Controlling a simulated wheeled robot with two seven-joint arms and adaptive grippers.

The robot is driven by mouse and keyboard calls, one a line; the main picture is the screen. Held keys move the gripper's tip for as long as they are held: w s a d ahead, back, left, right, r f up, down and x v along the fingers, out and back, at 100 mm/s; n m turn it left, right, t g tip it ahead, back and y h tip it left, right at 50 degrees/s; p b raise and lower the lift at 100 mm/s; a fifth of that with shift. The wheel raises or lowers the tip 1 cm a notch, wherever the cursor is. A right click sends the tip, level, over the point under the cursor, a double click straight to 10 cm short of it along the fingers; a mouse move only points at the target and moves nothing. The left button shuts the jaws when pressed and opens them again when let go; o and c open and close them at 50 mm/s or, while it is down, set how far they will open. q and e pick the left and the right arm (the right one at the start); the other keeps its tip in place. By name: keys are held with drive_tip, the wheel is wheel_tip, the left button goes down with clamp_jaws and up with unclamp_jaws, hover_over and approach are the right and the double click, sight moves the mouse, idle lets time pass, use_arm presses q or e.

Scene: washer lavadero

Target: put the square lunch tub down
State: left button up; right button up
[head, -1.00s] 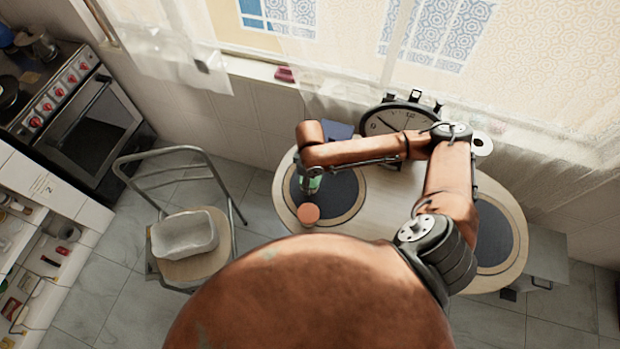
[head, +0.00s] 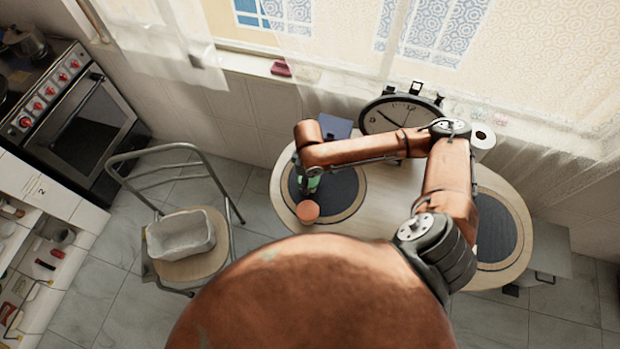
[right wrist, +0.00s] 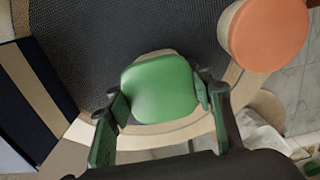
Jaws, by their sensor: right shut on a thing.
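The square lunch tub (right wrist: 160,90) has a green lid and shows in the right wrist view. My right gripper (right wrist: 161,98) is shut on it, one finger on each side. The tub is over or on the dark round placemat (right wrist: 190,28) near its pale rim; I cannot tell whether its bottom touches. In the head view only a bit of green (head: 312,184) shows under my right gripper (head: 306,180), and the arm hides the rest. My left gripper is not in view.
A round orange-topped container (head: 308,211) stands close by on the pale table (head: 385,215). A dark blue item (head: 336,127) and a clock (head: 400,114) are at the back. A paper roll (head: 482,137) stands right. A chair (head: 190,266) holds a pale basin (head: 181,236).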

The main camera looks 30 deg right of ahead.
drive_tip(key=shift+f, duration=0.2)
drive_tip(key=o, duration=1.5)
drive_tip(key=shift+c, duration=0.2)
wheel_tip(320, 180, up, 12)
drive_tip(key=shift+f, duration=0.1)
